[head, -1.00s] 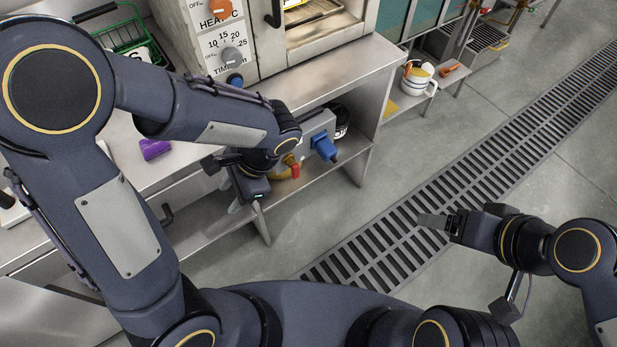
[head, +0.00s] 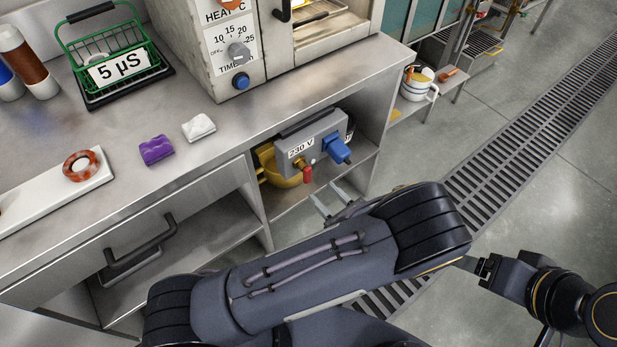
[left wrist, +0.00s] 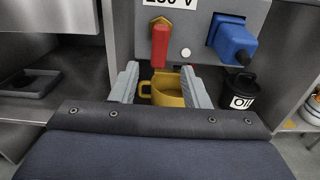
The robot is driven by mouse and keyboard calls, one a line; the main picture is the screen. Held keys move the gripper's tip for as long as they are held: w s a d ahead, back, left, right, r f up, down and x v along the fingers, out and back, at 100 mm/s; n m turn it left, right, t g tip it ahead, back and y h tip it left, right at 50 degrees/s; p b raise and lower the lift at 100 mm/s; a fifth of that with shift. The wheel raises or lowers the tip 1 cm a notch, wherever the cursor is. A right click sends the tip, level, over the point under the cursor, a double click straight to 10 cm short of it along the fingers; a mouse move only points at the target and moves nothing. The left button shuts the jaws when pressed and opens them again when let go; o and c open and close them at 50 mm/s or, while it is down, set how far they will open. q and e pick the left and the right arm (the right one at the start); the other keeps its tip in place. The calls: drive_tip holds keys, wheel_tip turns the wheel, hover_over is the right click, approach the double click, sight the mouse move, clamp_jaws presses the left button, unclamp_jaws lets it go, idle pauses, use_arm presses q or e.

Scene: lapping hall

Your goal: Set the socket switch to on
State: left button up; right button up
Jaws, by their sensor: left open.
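The grey socket box (head: 315,140), labelled 230 V, is mounted in the open bay under the bench. Its switch is a red lever (head: 308,175) on a brass pivot, and it also shows in the left wrist view (left wrist: 160,45), pointing straight down. A blue plug (head: 337,150) sits in the socket right of the lever. My left gripper (head: 335,202) is open and empty, in front of and below the box. In the left wrist view its fingertips (left wrist: 160,78) are just below and either side of the lever, without visible contact. My right gripper (head: 472,266) is over the floor; its opening is unclear.
A yellow mug (left wrist: 168,88) and a black container (left wrist: 238,95) stand below and behind the box. The oven (head: 270,50), a green basket (head: 110,60), a purple block (head: 156,150) and a white block (head: 199,127) are on the bench.

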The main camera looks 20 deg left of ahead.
sight(309, 179)
use_arm(q)
drive_tip(key=x, duration=0.7)
drive_tip(key=shift+w+a, duration=0.1)
drive_tip(key=shift+a, duration=0.15)
clamp_jaws()
